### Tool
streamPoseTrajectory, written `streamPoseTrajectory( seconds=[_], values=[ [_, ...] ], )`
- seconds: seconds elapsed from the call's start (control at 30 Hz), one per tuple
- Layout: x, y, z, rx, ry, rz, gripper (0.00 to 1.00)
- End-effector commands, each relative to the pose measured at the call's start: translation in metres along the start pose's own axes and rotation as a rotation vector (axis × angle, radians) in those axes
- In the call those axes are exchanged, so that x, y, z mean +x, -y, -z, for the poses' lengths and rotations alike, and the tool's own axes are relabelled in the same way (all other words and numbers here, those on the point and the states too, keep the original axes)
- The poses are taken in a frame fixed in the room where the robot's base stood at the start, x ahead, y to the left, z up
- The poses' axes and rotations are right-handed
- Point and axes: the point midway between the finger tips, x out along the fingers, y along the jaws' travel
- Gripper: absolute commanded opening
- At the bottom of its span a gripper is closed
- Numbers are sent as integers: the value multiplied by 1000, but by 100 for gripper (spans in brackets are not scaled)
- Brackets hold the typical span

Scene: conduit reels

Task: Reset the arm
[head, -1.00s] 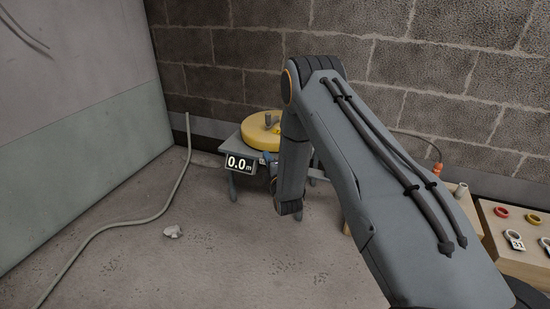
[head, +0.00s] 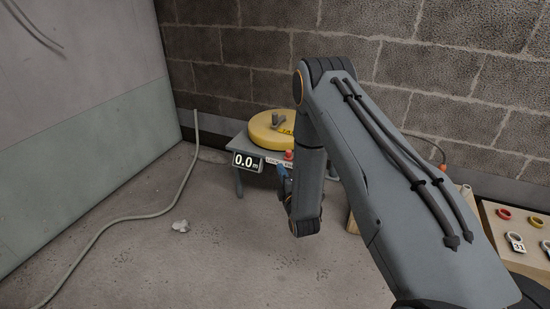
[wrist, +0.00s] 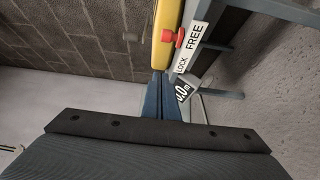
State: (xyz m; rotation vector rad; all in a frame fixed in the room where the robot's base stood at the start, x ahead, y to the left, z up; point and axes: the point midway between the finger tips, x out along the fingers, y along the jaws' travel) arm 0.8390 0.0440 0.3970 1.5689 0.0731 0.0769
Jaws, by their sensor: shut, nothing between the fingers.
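My gripper (head: 284,178) is partly hidden behind my arm's lower link in the head view. Its blue fingers (wrist: 159,95) are shut and empty in the wrist view. They appear close in front of the reel stand, but I cannot tell the exact gap. The yellow reel (head: 266,133) lies flat on the grey stand (head: 240,143). A red knob (head: 288,154) is on the stand's front; it also shows in the wrist view (wrist: 168,36), beside a LOCK/FREE label (wrist: 189,49). The stand's display (head: 247,162) reads 0.0 m.
A wooden board (head: 515,240) with coloured rings is at right. A block wall stands behind. Open floor lies front left.

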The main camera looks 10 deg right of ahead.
Motion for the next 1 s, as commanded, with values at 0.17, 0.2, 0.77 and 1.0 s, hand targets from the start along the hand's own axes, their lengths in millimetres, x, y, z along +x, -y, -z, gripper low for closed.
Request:
streamPoseTrajectory(
  seconds=[0.17, 0.2, 0.77, 1.0],
  values=[
    [4, -5, 7, 22, -8, 21, 0],
    [7, -9, 12, 41, -15, 38, 0],
    [-44, -97, 161, 561, 1, 635, 0],
    [-131, -134, 208, 742, 129, 907, 0]
  ],
)
